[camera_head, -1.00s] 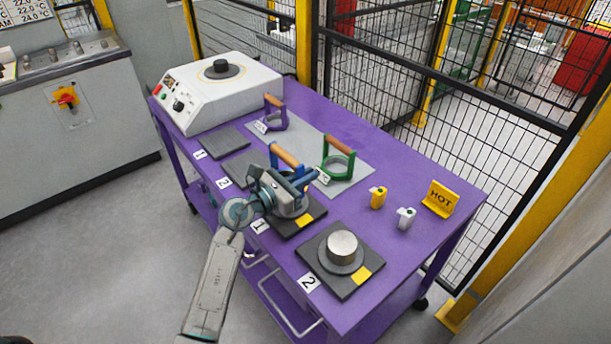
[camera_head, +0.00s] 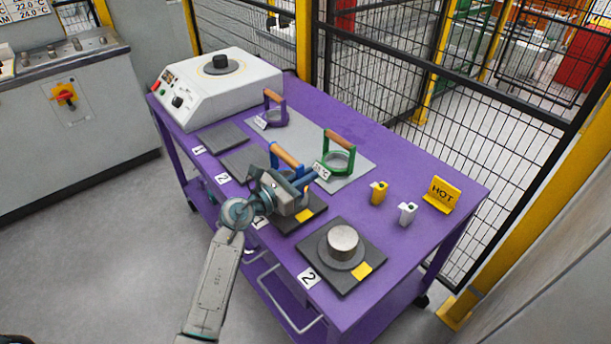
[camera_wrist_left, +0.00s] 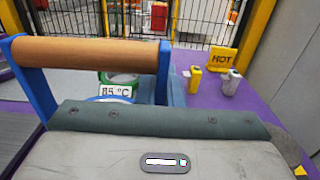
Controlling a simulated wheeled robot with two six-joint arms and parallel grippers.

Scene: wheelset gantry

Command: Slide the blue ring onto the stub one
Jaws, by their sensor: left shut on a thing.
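The blue ring has an upright blue frame with a wooden grip (camera_head: 287,155), which also shows large at the left in the left wrist view (camera_wrist_left: 90,52). My left gripper (camera_head: 298,186) is shut on the blue ring and holds it over the front plate labelled 1 (camera_head: 315,214). Stub one is hidden behind my gripper and wrist, so I cannot tell whether the ring is around it. In the left wrist view my gripper body hides the lower part of the ring. My right gripper is not in view.
Stub two (camera_head: 343,240) stands bare on its plate, front right. A green ring (camera_head: 339,155) and a purple ring (camera_head: 275,110) stand on the grey mat behind. A yellow block (camera_head: 378,193), a white block (camera_head: 407,213) and a HOT sign (camera_head: 443,193) are at the right.

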